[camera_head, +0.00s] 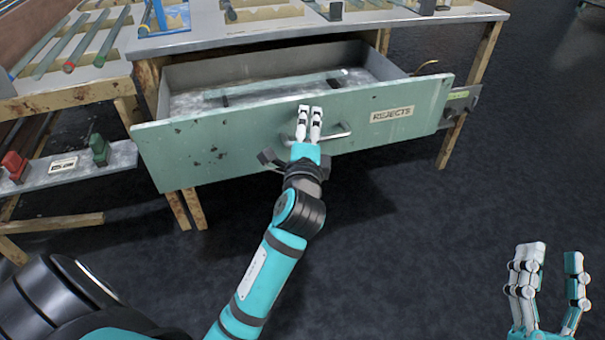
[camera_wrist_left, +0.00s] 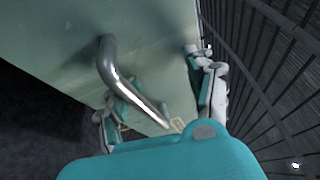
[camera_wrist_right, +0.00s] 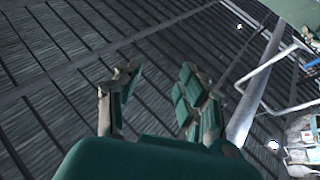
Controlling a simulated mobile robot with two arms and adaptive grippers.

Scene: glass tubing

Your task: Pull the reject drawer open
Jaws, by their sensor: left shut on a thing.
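The reject drawer (camera_head: 200,152) has a pale green front with a "REJECTS" label and stands well out from under the bench, its inside visible. Its metal bar handle (camera_head: 338,135) is on the middle of the front. My left gripper (camera_head: 310,112) is shut on the handle, fingers pointing up along the drawer front. In the left wrist view the handle (camera_wrist_left: 118,74) passes between the fingers of my left gripper (camera_wrist_left: 155,95). My right gripper (camera_head: 551,255) is open and empty over the floor at the lower right; it also shows in the right wrist view (camera_wrist_right: 154,72).
A glass tube (camera_head: 285,88) lies inside the drawer across dark supports. The bench top (camera_head: 215,40) above holds trays and a blue stand (camera_head: 172,17). A side table (camera_head: 85,72) with tubes stands left, red and green items on its shelf. Dark floor before the drawer is clear.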

